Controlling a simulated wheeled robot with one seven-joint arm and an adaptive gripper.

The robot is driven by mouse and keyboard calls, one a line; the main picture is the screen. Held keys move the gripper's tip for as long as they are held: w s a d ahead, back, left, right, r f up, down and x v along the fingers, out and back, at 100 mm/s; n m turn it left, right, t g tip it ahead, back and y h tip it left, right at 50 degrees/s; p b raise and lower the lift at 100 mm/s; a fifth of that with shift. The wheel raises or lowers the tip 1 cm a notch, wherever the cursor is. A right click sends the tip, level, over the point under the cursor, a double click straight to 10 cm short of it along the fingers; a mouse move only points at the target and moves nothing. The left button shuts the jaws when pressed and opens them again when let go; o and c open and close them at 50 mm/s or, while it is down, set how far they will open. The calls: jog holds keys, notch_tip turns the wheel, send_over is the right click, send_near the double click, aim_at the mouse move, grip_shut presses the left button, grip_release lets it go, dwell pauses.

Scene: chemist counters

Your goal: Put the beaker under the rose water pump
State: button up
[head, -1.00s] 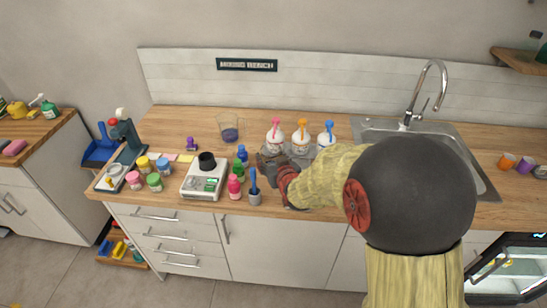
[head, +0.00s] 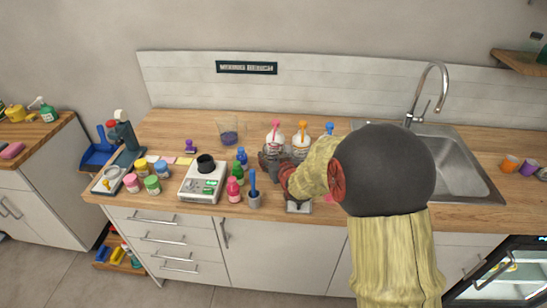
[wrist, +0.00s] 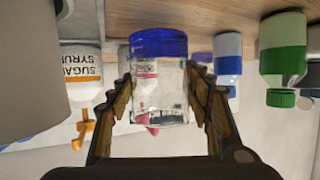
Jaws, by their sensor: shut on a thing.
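My gripper (wrist: 158,100) is shut on a clear glass beaker (wrist: 160,95) with a blue lower end; the wrist picture is upside down, so blue shows at its top. A pink label and pink pump show through and behind the glass. In the head view the pink-pump bottle (head: 275,138) stands at the counter's back, just behind my gripper (head: 270,160); its label is unreadable there. The held beaker is mostly hidden by the gripper in that view. The orange-pump bottle (head: 302,138) is to its right, labelled sugar syrup in the wrist view (wrist: 82,70).
Another glass with blue inside (head: 228,131) stands at the back left.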

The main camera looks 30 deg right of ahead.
jog(key=shift+w+d+f, duration=0.1)
jog(key=shift+w+d, duration=0.45)
jog(key=shift+w, duration=0.3)
jog(key=shift+w+d+f+b, duration=0.1)
jog(key=shift+f+b, duration=0.2)
jog(key=shift+b, duration=0.15)
jog(key=shift+f, duration=0.2)
jog(key=shift+f+b, duration=0.2)
jog(key=shift+b, duration=0.1)
jog(key=o, duration=1.3)
jog(key=shift+r, duration=0.15)
